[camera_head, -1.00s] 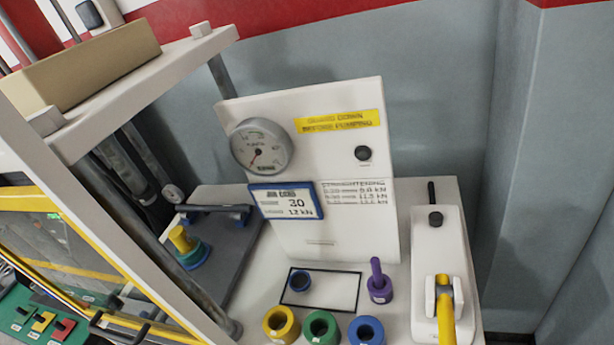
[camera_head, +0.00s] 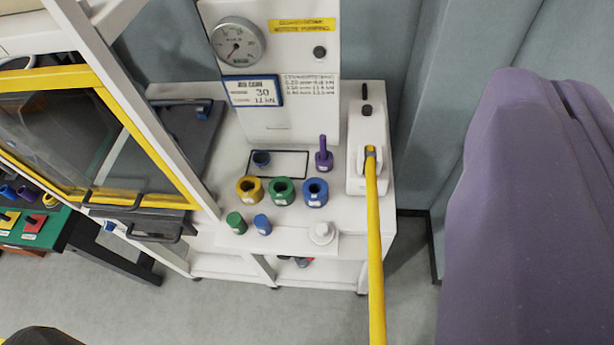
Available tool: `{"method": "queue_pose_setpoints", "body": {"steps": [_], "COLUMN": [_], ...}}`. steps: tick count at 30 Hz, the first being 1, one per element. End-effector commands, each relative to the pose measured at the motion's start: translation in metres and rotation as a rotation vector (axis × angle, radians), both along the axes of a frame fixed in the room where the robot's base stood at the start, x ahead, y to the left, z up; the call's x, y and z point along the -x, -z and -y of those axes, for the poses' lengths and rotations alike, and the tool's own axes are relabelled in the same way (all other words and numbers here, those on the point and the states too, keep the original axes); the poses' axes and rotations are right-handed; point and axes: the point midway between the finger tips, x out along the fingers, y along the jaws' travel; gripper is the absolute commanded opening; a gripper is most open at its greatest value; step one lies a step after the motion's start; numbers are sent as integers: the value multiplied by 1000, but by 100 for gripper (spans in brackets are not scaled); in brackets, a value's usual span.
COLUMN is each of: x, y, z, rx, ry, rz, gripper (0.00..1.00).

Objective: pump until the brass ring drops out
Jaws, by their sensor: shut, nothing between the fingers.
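The hand pump (camera_head: 367,137) is a white block on the right of the bench. Its long yellow lever (camera_head: 375,255) runs from the pump's pivot down past the bench front to the bottom edge. The round dial gauge (camera_head: 237,42) is on the white panel at the back; its needle looks low, but the scale is too small to read. The press, with its yellow-edged guard (camera_head: 150,203), is at the left. I cannot make out a brass ring; the press centre is hidden behind the frame. My gripper is not in view; the purple part at right is my arm.
A green-topped table (camera_head: 32,240) is at lower left. The floor in front is clear.

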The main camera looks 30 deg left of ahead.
Motion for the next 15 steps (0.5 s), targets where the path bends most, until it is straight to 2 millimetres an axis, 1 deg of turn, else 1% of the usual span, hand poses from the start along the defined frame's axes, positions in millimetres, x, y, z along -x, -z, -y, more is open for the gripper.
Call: {"method": "queue_pose_setpoints", "body": {"steps": [3, 15], "x": [0, 0], "y": [9, 34], "z": [0, 0], "rx": [0, 0], "ry": [0, 0], "rz": [0, 0], "gripper": [0, 0]}}
